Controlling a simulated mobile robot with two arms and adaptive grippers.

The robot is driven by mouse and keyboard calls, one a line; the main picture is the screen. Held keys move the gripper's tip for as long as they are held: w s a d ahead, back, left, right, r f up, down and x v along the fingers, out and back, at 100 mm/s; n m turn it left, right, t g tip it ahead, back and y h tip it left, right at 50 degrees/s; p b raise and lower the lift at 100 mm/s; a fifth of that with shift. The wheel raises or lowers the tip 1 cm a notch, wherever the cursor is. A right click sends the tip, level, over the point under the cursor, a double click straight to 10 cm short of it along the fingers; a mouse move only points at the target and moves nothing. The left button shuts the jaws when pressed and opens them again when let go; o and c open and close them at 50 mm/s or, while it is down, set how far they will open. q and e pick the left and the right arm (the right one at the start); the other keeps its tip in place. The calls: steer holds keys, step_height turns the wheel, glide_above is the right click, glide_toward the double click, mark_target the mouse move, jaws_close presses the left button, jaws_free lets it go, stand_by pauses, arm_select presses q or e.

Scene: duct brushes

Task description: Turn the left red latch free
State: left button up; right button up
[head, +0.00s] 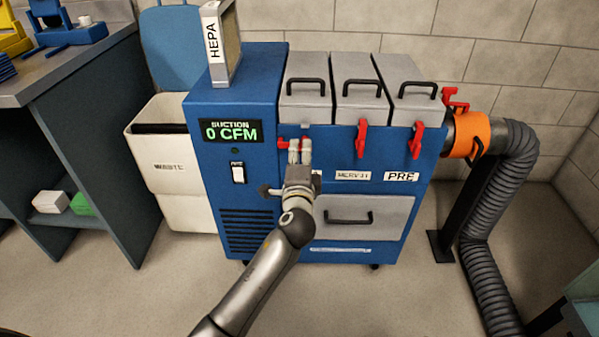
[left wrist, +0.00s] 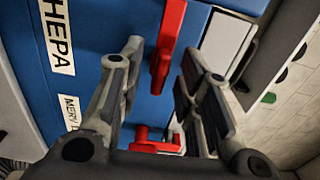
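The left red latch (head: 283,144) is on the blue machine's front, below the left grey lid, and is partly hidden by my gripper in the head view. It points sideways, to the left. In the left wrist view the latch (left wrist: 167,45) shows between my spread fingers, with gaps on both sides. My left gripper (head: 300,147) is open at the latch; it also shows in the left wrist view (left wrist: 160,75). My right gripper is not in view.
The blue machine (head: 230,85) has several grey lids with black handles and a display reading 0 CFM. A HEPA filter (head: 222,45) stands on top. A white waste bin (head: 160,175) is at left, an orange collar (head: 465,137) and grey duct (head: 485,200) at right.

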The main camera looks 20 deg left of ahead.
arm_select(q)
steer(key=v, duration=1)
steer(key=shift+w, duration=0.1)
